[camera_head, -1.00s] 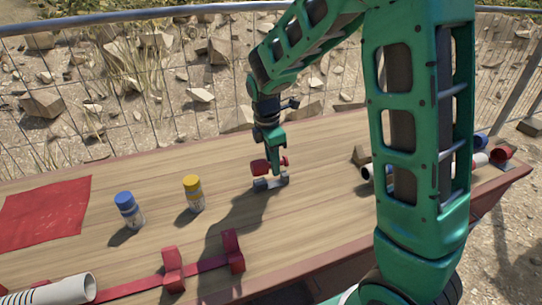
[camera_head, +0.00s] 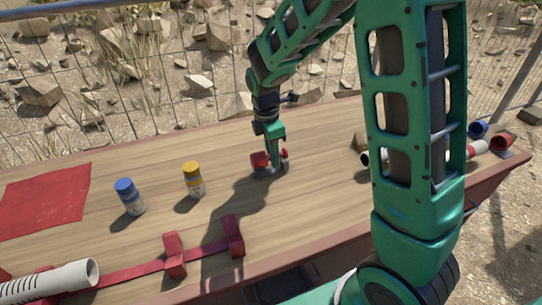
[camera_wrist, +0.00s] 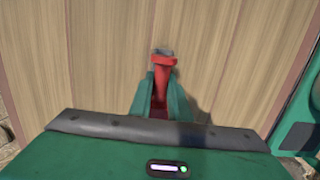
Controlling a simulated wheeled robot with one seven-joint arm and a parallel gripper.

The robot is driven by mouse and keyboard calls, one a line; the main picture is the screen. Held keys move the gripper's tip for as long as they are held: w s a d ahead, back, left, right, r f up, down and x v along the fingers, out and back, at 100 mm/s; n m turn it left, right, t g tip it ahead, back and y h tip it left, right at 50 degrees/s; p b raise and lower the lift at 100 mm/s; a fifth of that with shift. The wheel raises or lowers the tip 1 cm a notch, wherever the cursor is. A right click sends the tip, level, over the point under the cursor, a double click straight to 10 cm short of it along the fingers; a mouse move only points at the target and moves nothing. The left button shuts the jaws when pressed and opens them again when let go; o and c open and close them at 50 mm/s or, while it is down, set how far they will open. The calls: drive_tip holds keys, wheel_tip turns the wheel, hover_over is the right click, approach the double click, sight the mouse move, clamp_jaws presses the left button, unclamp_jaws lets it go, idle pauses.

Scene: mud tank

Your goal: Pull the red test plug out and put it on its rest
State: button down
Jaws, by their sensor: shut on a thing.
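The red test plug (camera_head: 259,160) is held between the fingers of my gripper (camera_head: 278,154), which points down over the middle of the wooden table. Its red body sticks out on both sides of the fingers. A small grey rest (camera_head: 266,172) lies right under it; plug and rest look very close, and I cannot tell if they touch. In the wrist view the red plug (camera_wrist: 162,72) shows between the green fingertips (camera_wrist: 160,92), with a grey part (camera_wrist: 162,52) at its far end. The fingers hide part of the plug.
A blue-capped bottle (camera_head: 130,197) and a yellow-capped bottle (camera_head: 193,180) stand to the left, near a red cloth (camera_head: 45,200). A white pipe (camera_head: 60,280) and red brackets (camera_head: 174,256) lie in front.

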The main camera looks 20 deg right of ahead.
drive_tip(key=shift+f, duration=0.4)
idle(0.3)
drive_tip(key=c, duration=1.6)
unclamp_jaws()
drive_tip(key=r, duration=0.7)
drive_tip(key=a+r, duration=0.1)
drive_tip(key=r, duration=0.2)
drive_tip(key=shift+a+r, duration=0.1)
drive_tip(key=shift+r, duration=0.2)
drive_tip(key=s+d+r+m, duration=0.2)
drive_tip(key=s+d+m, duration=0.4)
drive_tip(key=s+d, duration=0.15)
drive_tip(key=s+d+m, duration=0.3)
drive_tip(key=s+m, duration=0.3)
drive_tip(key=s, duration=0.1)
drive_tip(key=s+d+m+y, duration=0.1)
drive_tip(key=s+d+m, duration=0.2)
drive_tip(key=s+m, duration=0.3)
drive_tip(key=s+d+f+m, duration=0.1)
drive_tip(key=s+d+m, duration=0.2)
drive_tip(key=s+m, duration=0.3)
drive_tip(key=shift+s+d, duration=0.15)
drive_tip(key=shift+s, duration=0.8)
drive_tip(key=shift+s+d, duration=0.15)
drive_tip(key=shift+s, duration=0.75)
